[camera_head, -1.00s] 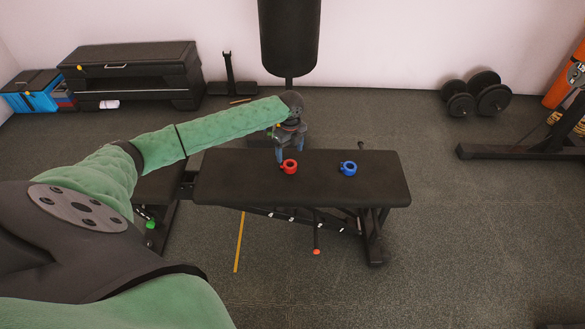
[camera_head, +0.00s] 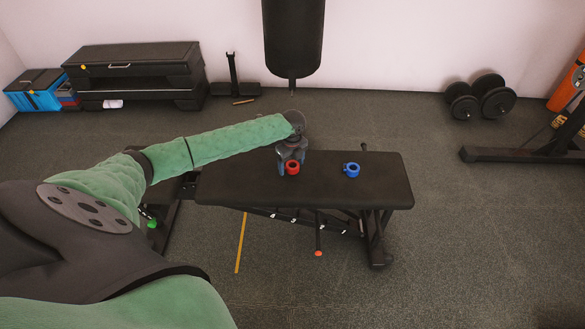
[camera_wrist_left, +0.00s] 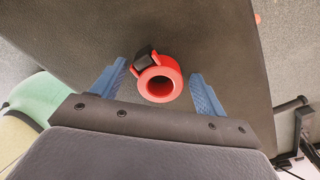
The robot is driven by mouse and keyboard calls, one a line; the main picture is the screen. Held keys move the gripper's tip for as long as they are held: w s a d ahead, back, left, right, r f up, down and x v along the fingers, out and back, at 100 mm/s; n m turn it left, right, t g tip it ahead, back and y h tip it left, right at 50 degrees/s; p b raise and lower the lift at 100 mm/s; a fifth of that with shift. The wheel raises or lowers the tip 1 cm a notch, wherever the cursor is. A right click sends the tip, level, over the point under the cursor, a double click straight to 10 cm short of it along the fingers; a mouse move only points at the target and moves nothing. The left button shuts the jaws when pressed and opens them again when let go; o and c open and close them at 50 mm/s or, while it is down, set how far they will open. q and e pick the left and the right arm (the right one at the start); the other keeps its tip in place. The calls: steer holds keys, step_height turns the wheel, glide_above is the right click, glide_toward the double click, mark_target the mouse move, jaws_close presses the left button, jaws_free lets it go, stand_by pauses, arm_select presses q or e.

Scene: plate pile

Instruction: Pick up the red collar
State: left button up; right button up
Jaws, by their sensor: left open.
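The red collar (camera_head: 292,167) sits on the black bench (camera_head: 230,180), near its middle. In the left wrist view the red collar (camera_wrist_left: 161,84) shows as a ring with a black clasp at its upper left. My left gripper (camera_head: 291,168) is open and low over the bench. Its two blue fingers (camera_wrist_left: 157,86) stand on either side of the collar, with a gap on each side. My right gripper is in neither view.
A blue collar (camera_head: 351,170) sits on the bench to the right of the red one. A black punching bag (camera_head: 293,40) hangs behind the bench. Dumbbells (camera_head: 480,97) lie on the floor at the back right. The bench's right part is otherwise clear.

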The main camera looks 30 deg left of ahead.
arm_select(q)
steer(key=c, duration=1.1)
steer(key=shift+r, duration=0.1)
steer(key=shift+c, duration=0.2)
